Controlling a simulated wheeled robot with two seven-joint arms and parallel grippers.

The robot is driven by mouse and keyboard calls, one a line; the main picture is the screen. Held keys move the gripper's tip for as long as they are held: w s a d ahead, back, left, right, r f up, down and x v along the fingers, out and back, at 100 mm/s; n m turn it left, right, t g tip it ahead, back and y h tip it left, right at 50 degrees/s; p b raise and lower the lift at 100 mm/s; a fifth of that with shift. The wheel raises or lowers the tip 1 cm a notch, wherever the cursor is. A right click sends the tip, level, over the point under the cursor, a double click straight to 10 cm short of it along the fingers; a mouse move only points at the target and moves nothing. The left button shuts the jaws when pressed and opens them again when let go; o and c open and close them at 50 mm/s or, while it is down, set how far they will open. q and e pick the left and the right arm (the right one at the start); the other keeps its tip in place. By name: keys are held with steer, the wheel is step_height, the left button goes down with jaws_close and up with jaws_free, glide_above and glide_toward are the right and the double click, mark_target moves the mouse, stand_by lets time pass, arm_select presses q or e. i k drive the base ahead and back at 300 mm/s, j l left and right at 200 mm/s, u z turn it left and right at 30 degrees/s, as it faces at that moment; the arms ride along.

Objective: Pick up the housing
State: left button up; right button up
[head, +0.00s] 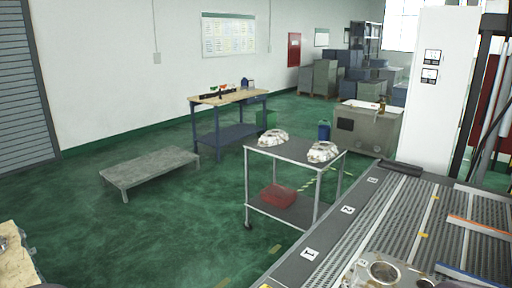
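Two pale metallic castings, which look like housings, sit apart on the top of a grey cart (290,150): the left housing (273,137) and the right housing (322,151). Another silvery metal part (385,272) with a round opening lies at the bottom right on the near end of the conveyor; the frame's lower edge cuts it off. I cannot tell which one is the task's housing. Neither of my grippers shows in the head view, and nothing is seen held.
The roller conveyor (345,212) with numbered plates fills the right. A red bin (278,196) sits on the cart's lower shelf. A low grey platform (150,168) and a workbench (228,97) stand farther back. Green floor is clear at left centre. A wooden surface (14,266) is bottom left.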

mark_target(272, 138)
steer(key=i+j, duration=0.1)
steer(key=j, duration=0.25)
steer(key=i+j, duration=0.1)
steer(key=j, duration=0.25)
steer(key=i+j+u, duration=0.1)
steer(key=j, duration=0.25)
steer(key=i+j, duration=0.1)
steer(key=j, duration=0.25)
steer(key=i+j+z, duration=0.1)
steer(key=i, duration=0.4)
steer(key=i+j, duration=0.35)
steer(key=i+j+z, duration=0.15)
steer(key=i, duration=0.45)
steer(key=i+u, duration=0.15)
steer(key=i, duration=0.8)
steer(key=i+l+u, duration=0.15)
steer(key=i, duration=0.85)
steer(key=i+u, duration=0.15)
steer(key=i, duration=0.65)
steer(key=i+u, duration=0.15)
steer(key=i, duration=0.6)
steer(key=i+l+u, duration=0.2)
steer(key=i, duration=0.6)
steer(key=i+z, duration=0.3)
steer(key=i+j+z, duration=0.15)
steer(key=i+z, duration=0.2)
steer(key=i, duration=0.2)
steer(key=i+j+z, duration=0.3)
steer(key=i+l, duration=0.1)
